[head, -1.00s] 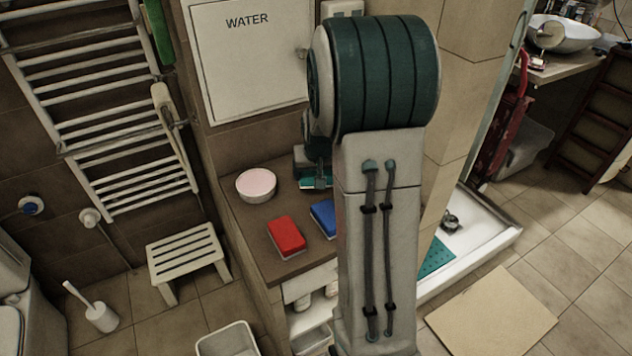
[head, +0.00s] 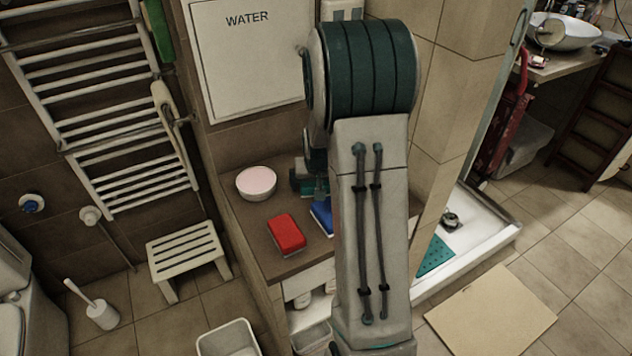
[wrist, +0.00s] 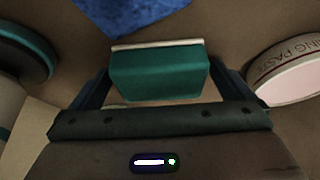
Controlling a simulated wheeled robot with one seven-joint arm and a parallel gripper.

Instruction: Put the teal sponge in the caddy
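The teal sponge (wrist: 160,75), with a pale layer along its far edge, lies between the two fingers of my gripper (wrist: 160,68) in the wrist view. The fingers appear to touch it on both sides. In the head view my gripper (head: 308,186) is low over the brown counter, behind the blue sponge, with the teal sponge mostly hidden by my arm. I cannot tell for sure which container is the caddy; a white open bin (head: 228,340) stands on the floor at the bottom edge, and a pale tub (head: 312,338) sits below the counter.
On the counter (head: 245,215) are a red sponge (head: 286,233), a blue sponge (head: 322,217) and a round tin of pink paste (head: 256,183). The tin is right of my gripper in the wrist view (wrist: 290,75). A slatted stool (head: 188,250) stands left of the counter.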

